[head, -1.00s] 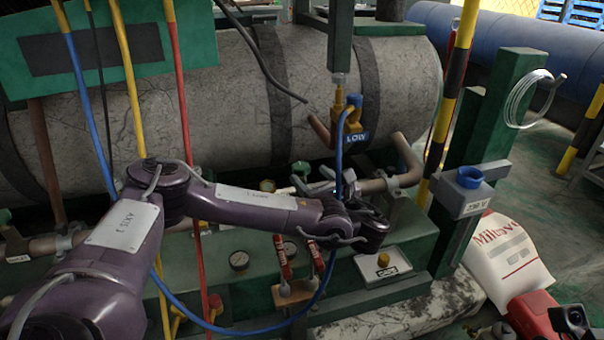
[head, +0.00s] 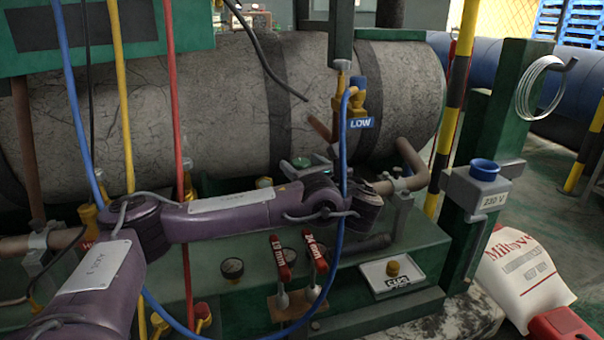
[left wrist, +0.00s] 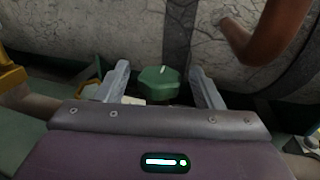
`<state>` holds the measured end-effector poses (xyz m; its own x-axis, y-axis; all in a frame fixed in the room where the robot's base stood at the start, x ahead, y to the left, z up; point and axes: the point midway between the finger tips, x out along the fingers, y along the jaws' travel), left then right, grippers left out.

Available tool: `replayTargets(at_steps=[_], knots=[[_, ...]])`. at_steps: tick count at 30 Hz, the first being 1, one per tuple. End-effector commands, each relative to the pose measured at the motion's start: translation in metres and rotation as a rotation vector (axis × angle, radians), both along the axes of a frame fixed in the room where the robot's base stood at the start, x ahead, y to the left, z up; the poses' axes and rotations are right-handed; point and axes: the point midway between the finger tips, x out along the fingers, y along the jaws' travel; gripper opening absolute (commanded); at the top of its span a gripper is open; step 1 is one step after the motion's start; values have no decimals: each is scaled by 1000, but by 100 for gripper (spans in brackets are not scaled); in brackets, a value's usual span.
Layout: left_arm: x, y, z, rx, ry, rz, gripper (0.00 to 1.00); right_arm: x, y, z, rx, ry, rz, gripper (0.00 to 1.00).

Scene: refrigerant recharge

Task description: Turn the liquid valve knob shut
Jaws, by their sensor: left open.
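The liquid valve knob, a green faceted knob (left wrist: 160,82) with a pale mark on top, sits between the two grey fingers of my left gripper (left wrist: 160,74) in the left wrist view. The fingers are spread, with a visible gap on each side of the knob. In the head view the green knob (head: 303,162) shows small behind my purple left forearm, in front of the grey tank. My left gripper (head: 306,166) there is partly hidden by the arm. My right gripper is not in view.
A blue hose (head: 343,150) hangs from the LOW valve (head: 357,105) across my left arm. A brown pipe (head: 319,128) rises beside the knob. Red and yellow hoses hang at left.

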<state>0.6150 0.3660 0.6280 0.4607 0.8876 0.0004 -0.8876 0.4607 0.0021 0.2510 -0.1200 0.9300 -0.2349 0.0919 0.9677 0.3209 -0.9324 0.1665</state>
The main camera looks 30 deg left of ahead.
Motion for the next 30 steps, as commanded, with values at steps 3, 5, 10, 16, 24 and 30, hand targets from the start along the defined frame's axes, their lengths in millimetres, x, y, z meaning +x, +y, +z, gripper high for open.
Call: replayTargets(at_steps=[3, 5, 10, 16, 24, 30], knots=[[3, 7, 0, -1, -2, 1, 61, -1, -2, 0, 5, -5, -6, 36], [4, 8, 0, -1, -2, -1, 61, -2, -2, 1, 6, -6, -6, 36], [5, 8, 1, -2, -1, -1, 61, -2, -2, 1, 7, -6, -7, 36], [4, 8, 1, -2, -1, -1, 44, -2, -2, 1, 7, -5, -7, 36], [4, 8, 1, -1, -2, -1, 16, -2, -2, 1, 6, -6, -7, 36], [4, 8, 0, -1, -1, -24, 16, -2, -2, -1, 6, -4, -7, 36]])
